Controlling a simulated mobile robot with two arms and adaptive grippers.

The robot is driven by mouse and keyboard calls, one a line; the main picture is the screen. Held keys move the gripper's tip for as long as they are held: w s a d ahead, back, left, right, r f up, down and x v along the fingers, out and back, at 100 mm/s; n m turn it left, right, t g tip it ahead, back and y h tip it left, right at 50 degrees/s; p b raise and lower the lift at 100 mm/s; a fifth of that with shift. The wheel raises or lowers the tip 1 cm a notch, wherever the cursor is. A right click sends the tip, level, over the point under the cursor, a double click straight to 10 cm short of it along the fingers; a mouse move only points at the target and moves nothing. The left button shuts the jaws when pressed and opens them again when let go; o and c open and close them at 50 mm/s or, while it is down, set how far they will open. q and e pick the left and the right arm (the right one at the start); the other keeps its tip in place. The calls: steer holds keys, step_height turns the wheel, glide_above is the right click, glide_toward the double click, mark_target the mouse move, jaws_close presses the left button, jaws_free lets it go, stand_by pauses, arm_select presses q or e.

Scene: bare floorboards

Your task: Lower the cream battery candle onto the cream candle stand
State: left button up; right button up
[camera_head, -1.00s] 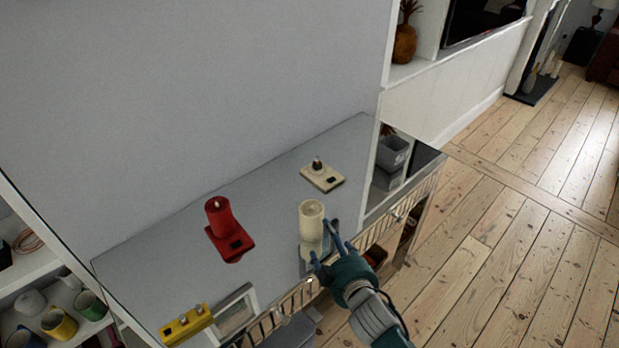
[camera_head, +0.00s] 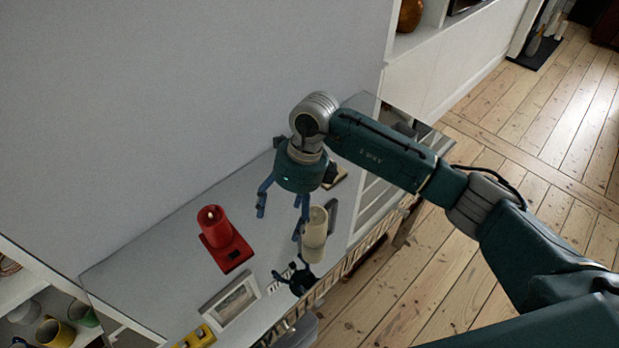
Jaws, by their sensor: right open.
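The cream battery candle (camera_head: 314,232) stands upright on the shiny grey top, towards its front edge. The cream candle stand (camera_head: 341,178) is farther back and mostly hidden behind my right gripper. My right gripper (camera_head: 282,208) is open and empty, pointing down above the top. One finger is to the left; the other is beside the candle in the picture, and I cannot tell whether they touch. A dark gripper-like shape in front of the candle looks like a reflection. My left gripper is not in view.
A red candle (camera_head: 211,221) sits on a red stand (camera_head: 238,252) to the left. A picture frame (camera_head: 232,301) and a yellow object (camera_head: 201,338) are near the front edge. The wall borders the back; some top between the red stand and gripper is clear.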

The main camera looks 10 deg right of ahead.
mark_target(313, 215)
steer(key=d+h, duration=0.1)
steer(key=d, duration=0.1)
steer(key=w+d+r+h, duration=0.1)
steer(key=d, duration=0.1)
steer(key=w+d+h, duration=0.1)
steer(key=d, duration=0.1)
steer(key=shift+w+d+r+t, duration=0.25)
steer(key=shift+d+t, duration=0.05)
steer(key=shift+d+f, duration=0.15)
steer(key=shift+w+f+b, duration=0.1)
steer(key=shift+f+b, duration=0.2)
steer(key=shift+f, duration=0.1)
arm_select(q)
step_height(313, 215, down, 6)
steer(key=b, duration=0.5)
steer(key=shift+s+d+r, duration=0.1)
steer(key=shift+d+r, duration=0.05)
arm_select(e)
step_height(313, 215, down, 10)
steer(key=shift+r, duration=0.2)
steer(key=shift+c, duration=0.5)
